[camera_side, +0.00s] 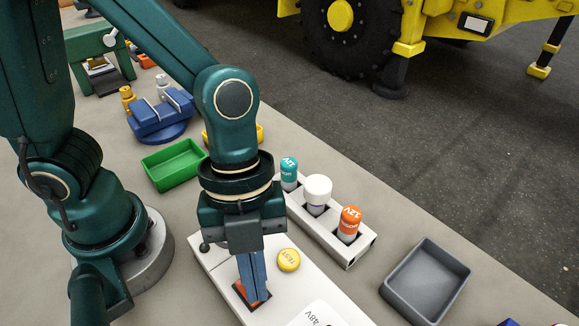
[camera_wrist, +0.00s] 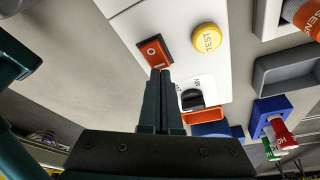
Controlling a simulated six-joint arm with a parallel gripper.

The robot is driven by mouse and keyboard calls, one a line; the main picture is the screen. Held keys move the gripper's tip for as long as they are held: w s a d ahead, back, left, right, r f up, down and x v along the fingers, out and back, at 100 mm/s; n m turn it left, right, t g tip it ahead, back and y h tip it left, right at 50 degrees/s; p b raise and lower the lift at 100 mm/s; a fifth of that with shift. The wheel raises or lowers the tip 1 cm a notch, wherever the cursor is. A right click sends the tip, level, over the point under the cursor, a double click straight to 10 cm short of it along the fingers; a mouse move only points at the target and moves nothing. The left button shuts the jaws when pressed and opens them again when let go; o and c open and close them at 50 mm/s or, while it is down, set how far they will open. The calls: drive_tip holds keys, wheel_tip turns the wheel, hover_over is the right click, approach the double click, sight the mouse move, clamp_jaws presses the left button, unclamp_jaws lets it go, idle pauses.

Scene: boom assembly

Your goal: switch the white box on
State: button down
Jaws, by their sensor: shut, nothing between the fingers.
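The white box (camera_side: 318,282) lies flat on the bench in the side view, with "48V" printed on it. Its top carries a yellow TEST button (camera_side: 288,260) and an orange-red rocker switch (camera_side: 239,292), which my fingers partly hide in that view. In the wrist view the switch (camera_wrist: 153,50) shows "I" and "O" marks, and the TEST button (camera_wrist: 207,38) is to its right. My gripper (camera_side: 254,301) is shut and empty, pointing down with its fingertips at the switch. In the wrist view the fingertips (camera_wrist: 160,72) overlap the switch's near end. I cannot tell whether they touch it.
A white rack (camera_side: 360,245) with teal, white and orange-capped cylinders stands behind the box. A grey tray (camera_side: 467,270) is to the right, a green tray (camera_side: 172,180) to the left. A black knob (camera_wrist: 191,98) shows right of my fingers in the wrist view.

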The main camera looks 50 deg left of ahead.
drive_tip(key=shift+f, duration=0.25)
drive_tip(key=shift+r, duration=0.1)
wheel_tip(320, 180, up, 7)
idle(0.8)
drive_tip(key=w+a+r+n+t+y, duration=0.1)
drive_tip(key=w+a+n+t, duration=0.1)
drive_tip(key=a+n, duration=0.6)
drive_tip(key=w+a+r+n+t+y, duration=0.2)
drive_tip(key=a+n+t, duration=0.3)
drive_tip(key=n, duration=1.1)
drive_tip(key=a, duration=0.3)
